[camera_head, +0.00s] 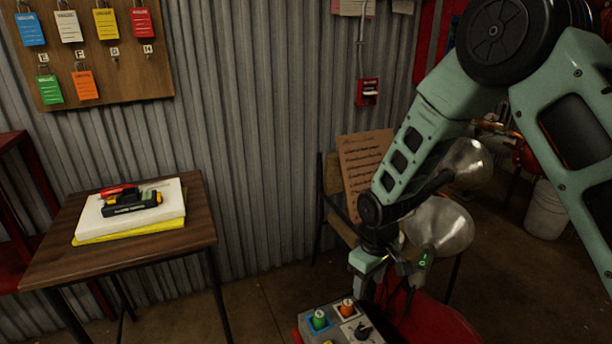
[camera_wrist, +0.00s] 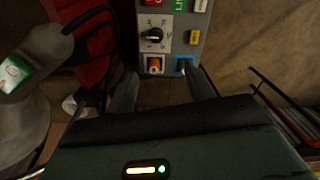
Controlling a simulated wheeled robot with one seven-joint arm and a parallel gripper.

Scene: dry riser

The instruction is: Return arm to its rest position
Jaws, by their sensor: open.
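My arm reaches down from the upper right in the head view, bent at the elbow. My gripper (camera_head: 388,288) hangs low beside a grey control box (camera_head: 335,325). In the wrist view my gripper (camera_wrist: 165,90) is open, its two fingers apart with nothing between them. The box (camera_wrist: 172,45) lies beyond the fingertips, with a black selector knob (camera_wrist: 152,35), an orange knob (camera_wrist: 155,65) and a green knob on a blue plate (camera_wrist: 183,65). I cannot tell whether the fingers touch the box; a gap seems to show.
Metal lamp-like domes (camera_head: 440,226) and a red round surface (camera_head: 435,322) are close to my gripper. A chair with a cardboard sign (camera_head: 362,165) stands behind. A wooden table (camera_head: 60,250) is at left, a tag board (camera_head: 95,60) above. Floor between is clear.

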